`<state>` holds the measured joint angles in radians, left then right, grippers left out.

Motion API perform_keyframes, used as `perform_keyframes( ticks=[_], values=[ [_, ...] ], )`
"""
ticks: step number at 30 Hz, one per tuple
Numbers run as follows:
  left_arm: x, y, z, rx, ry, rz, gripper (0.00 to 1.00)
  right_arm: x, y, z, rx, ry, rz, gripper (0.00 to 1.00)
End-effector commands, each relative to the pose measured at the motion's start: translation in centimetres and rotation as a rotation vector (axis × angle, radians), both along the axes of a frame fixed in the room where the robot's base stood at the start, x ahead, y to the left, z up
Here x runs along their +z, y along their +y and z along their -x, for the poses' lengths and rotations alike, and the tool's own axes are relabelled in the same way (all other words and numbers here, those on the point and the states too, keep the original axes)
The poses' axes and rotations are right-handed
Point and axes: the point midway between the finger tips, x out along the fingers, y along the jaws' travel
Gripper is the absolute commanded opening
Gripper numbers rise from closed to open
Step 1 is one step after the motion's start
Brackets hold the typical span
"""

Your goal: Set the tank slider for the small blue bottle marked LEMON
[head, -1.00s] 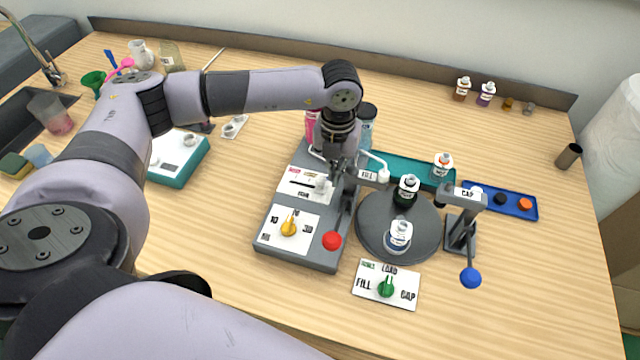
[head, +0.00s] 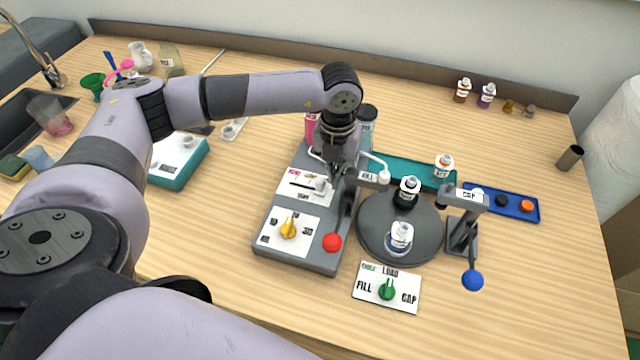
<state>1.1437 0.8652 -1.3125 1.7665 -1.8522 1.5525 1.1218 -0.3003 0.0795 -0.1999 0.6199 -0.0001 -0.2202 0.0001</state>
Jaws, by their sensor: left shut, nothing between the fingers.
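The tank slider's white knob (head: 321,186) sits toward the right end of its slot on the white slider panel (head: 298,186) of the grey filling machine (head: 335,262). My left gripper (head: 336,178) is shut and empty, pointing down beside the knob; I cannot tell whether it touches it. Pink (head: 312,128) and blue (head: 367,118) tanks stand behind, partly hidden by my arm. A small blue-labelled bottle (head: 400,240) stands upright on the front of the dark turntable (head: 372,240); its lettering is too small to read. My right gripper is not in view.
A red-knobbed lever (head: 332,242), yellow dial (head: 288,228), green dial (head: 387,289) and blue-knobbed cap lever (head: 472,280) are close by. The table's front right is clear.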

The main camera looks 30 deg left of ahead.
Motion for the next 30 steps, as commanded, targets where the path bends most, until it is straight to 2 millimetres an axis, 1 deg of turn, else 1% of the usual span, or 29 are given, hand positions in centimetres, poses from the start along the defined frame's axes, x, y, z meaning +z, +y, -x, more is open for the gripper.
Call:
perform_keyframes(
  ticks=[30],
  values=[
    [0.0, 2.4, 0.6, 0.001, 0.0, 0.001, 0.0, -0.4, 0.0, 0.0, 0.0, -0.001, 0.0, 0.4]
  ],
)
